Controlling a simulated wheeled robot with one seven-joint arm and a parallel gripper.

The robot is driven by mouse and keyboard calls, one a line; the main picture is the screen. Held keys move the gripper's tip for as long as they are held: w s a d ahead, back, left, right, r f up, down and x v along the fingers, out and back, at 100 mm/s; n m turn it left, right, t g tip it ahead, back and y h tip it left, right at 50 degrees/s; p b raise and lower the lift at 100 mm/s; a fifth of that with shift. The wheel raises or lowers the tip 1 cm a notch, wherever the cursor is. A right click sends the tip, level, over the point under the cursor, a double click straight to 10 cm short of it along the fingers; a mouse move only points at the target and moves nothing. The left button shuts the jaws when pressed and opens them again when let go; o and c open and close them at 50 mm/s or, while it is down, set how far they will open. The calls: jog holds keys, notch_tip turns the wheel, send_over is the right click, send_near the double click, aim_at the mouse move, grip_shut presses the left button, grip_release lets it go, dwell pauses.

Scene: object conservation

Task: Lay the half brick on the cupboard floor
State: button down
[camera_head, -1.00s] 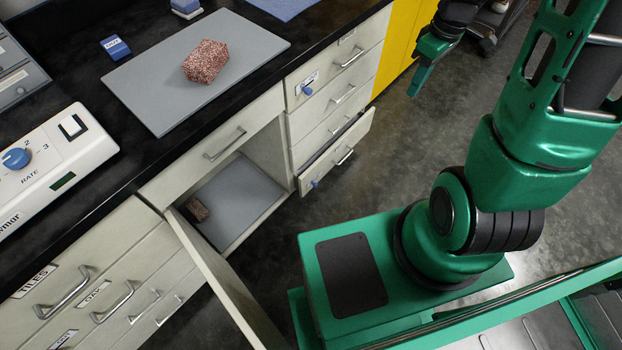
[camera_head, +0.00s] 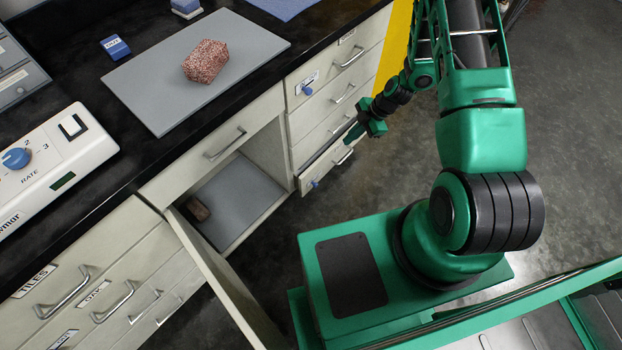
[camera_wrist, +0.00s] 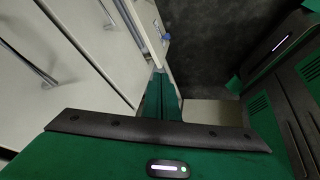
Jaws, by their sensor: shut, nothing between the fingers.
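A reddish speckled block (camera_head: 206,61), which looks like a broken brick, lies on a grey mat (camera_head: 150,105) on the black counter. The open cupboard below has a grey floor (camera_head: 238,197). A small brown block (camera_head: 198,208) lies at the left of that floor, partly shaded; I cannot tell if it is brick too. My gripper (camera_head: 350,136) is shut and empty, in front of the drawers right of the cupboard. In the wrist view its green fingers (camera_wrist: 162,95) are together, close to a pale drawer front. Neither block shows in the wrist view.
The cupboard door (camera_head: 225,280) stands open toward my base. A low drawer (camera_head: 335,165) right of the cupboard sticks out near my gripper. A white rate box (camera_head: 50,165) and a small blue block (camera_head: 115,46) stand on the counter.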

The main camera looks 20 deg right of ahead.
jog(key=s+a+f+n+y, duration=0.1)
jog(key=s+a+f+n, duration=0.15)
jog(key=f, duration=0.45)
jog(key=s+a+f+n+y, duration=0.15)
jog(key=a+f, duration=0.25)
jog(key=f, duration=0.4)
send_near(303, 182)
jog(key=s+x, duration=0.1)
jog(key=x, duration=0.3)
jog(key=shift+w+a+f+t+h, duration=0.3)
jog(key=shift+w+f+t+h, duration=0.05)
jog(key=shift+f+t, duration=0.05)
jog(key=shift+w, duration=0.1)
